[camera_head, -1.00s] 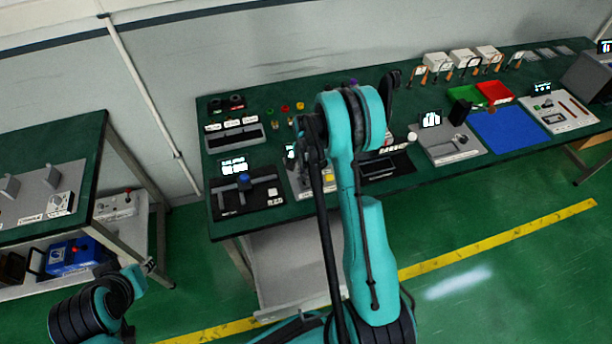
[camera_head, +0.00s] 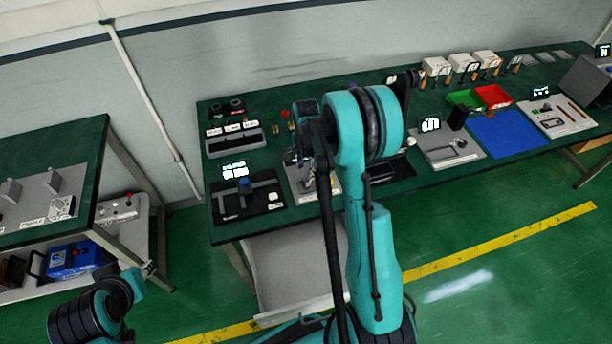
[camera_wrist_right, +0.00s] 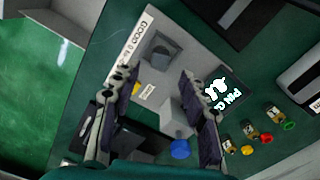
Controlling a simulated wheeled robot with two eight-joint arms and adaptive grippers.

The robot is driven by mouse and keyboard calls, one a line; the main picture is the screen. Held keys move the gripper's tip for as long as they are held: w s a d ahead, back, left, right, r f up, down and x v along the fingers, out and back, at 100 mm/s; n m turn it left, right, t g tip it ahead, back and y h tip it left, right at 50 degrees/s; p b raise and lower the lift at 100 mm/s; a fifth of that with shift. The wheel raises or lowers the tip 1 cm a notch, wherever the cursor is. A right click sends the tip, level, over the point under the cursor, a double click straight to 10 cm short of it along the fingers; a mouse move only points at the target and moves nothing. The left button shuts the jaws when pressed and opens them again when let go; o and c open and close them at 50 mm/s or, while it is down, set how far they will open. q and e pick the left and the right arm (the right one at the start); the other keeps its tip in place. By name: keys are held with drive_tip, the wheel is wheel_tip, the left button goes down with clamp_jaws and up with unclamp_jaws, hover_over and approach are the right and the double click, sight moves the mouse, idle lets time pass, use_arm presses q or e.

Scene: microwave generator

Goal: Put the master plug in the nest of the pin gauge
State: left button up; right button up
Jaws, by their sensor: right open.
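The pin gauge is a grey plate (camera_head: 297,184) on the green bench in the head view, partly hidden by my right arm. A blue round part (camera_wrist_right: 180,149) sits by the grey block, near the right finger. I cannot tell which part is the master plug.
A blue mat (camera_head: 503,132) and red bin (camera_head: 493,95) are farther right.

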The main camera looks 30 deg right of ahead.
sight(306, 180)
drive_tip(key=s+a+r+n+t, duration=0.1)
drive_tip(key=s+a+r+n, duration=0.25)
drive_tip(key=r, duration=0.45)
drive_tip(key=s+a+r+n+t, duration=0.2)
drive_tip(key=s+a+r+n, duration=0.15)
drive_tip(key=r, duration=0.55)
drive_tip(key=s+a+r+n+t, duration=0.3)
drive_tip(key=s+a+n, duration=0.5)
drive_tip(key=s, duration=0.4)
drive_tip(key=shift+a+r+n+t, duration=0.15)
drive_tip(key=shift+a+n+t, duration=0.05)
drive_tip(key=shift+n+t, duration=0.4)
